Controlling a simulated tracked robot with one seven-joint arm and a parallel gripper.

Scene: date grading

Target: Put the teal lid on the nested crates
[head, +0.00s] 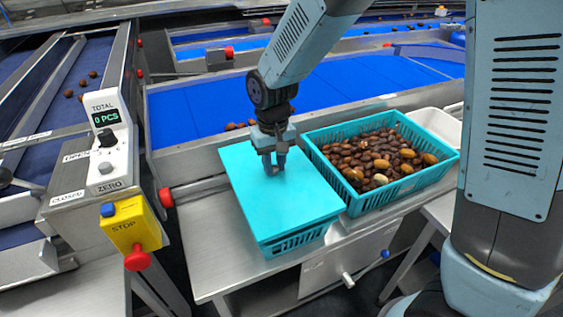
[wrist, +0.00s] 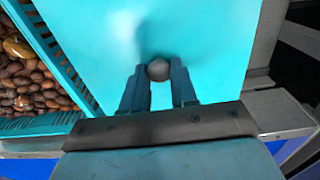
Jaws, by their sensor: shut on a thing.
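The teal lid (head: 290,205) is a flat panel lying over the nested crates (head: 295,240), whose slatted side shows below its front edge. In the head view the lid looks about level, and I cannot tell whether it is fully seated. My gripper (head: 273,170) is above the lid's far half, pointing down. In the wrist view my gripper (wrist: 159,78) is shut on a round grey knob (wrist: 158,69) on the lid (wrist: 205,40). Most of the crates is hidden under the lid.
A teal crate full of dates (head: 447,165) stands right beside the lid. A white tray (head: 440,122) is behind it. A counter box (head: 108,140) and a yellow stop box (head: 132,224) stand at left. Blue belts (head: 195,110) run behind. The steel table (head: 200,225) is bare left of the crates.

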